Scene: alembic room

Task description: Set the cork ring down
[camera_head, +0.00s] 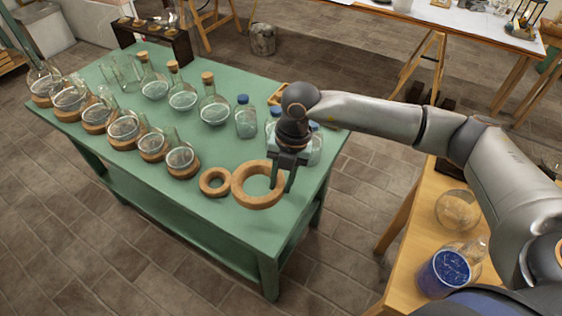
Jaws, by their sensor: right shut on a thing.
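The larger cork ring (240,190) is in the head view at the near right part of the green table (236,225). My right gripper (282,181) reaches down from the right and is shut on the ring's right side, one finger showing at its outside. I cannot tell whether the ring touches the tabletop or hangs just above it. Part of its right side is hidden by the gripper. My left gripper is not in view.
A smaller cork ring (204,184) lies close to its left. Several round flasks on cork rings (182,171) line the near left edge. Corked flasks (214,112) and a blue-capped jar (246,130) stand behind. A wooden table (408,270) with glassware is at right.

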